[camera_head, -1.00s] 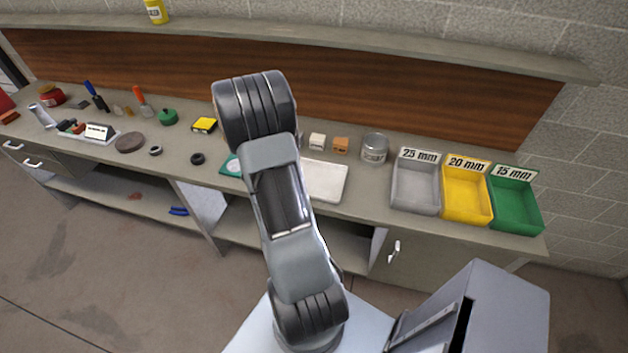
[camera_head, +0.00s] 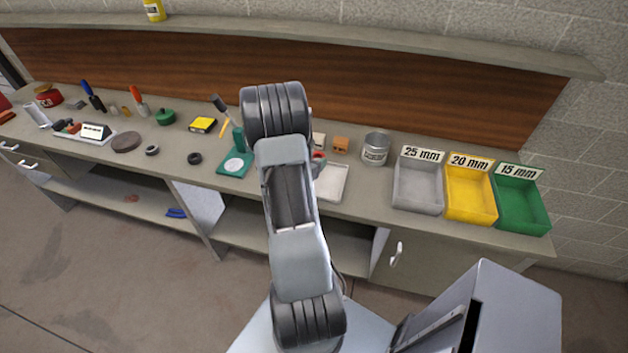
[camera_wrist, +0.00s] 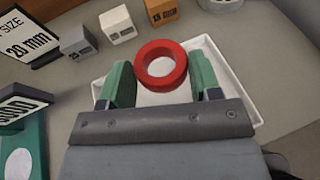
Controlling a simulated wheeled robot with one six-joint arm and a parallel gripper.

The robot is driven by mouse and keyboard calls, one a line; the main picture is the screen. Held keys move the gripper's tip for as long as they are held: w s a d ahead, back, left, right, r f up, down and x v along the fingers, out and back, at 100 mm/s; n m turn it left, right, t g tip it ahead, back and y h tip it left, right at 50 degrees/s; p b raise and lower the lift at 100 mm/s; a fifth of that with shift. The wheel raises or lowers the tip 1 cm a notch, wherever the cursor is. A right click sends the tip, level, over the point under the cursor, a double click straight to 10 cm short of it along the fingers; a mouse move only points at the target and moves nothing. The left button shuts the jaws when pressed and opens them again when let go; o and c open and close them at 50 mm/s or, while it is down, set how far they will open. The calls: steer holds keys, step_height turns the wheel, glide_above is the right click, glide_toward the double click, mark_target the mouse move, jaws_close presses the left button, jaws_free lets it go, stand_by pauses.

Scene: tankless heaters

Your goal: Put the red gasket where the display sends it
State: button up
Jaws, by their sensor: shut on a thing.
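The red gasket (camera_wrist: 161,84) is a ring held between the two green fingertips of my gripper (camera_wrist: 163,77), above the white tray (camera_wrist: 228,70). In the head view a little of the red gasket (camera_head: 318,156) shows beside my arm, over the white tray (camera_head: 333,184). A dark-framed display (camera_wrist: 27,40) at the upper left of the wrist view reads "SIZE 20 mm". At the bench's right end stand a grey bin labelled 25 mm (camera_head: 418,208), a yellow bin labelled 20 mm (camera_head: 471,214) and a green bin labelled 15 mm (camera_head: 524,221). All three look empty.
A teal gauge (camera_head: 234,163) stands left of my arm. Small grey, white and orange blocks (camera_wrist: 162,12) lie behind the tray. A metal can (camera_head: 376,149) stands between the tray and the bins. Dark rings and tools lie farther left. A shelf (camera_head: 330,38) runs above the bench.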

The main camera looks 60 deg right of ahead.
steer(key=shift+f, duration=0.65)
steer(key=o, duration=1.1)
steer(key=shift+c, duration=0.2)
steer(key=b+v, duration=0.2)
steer(key=v, duration=1.1)
steer(key=shift+a, duration=0.4)
steer(key=shift+r, duration=0.15)
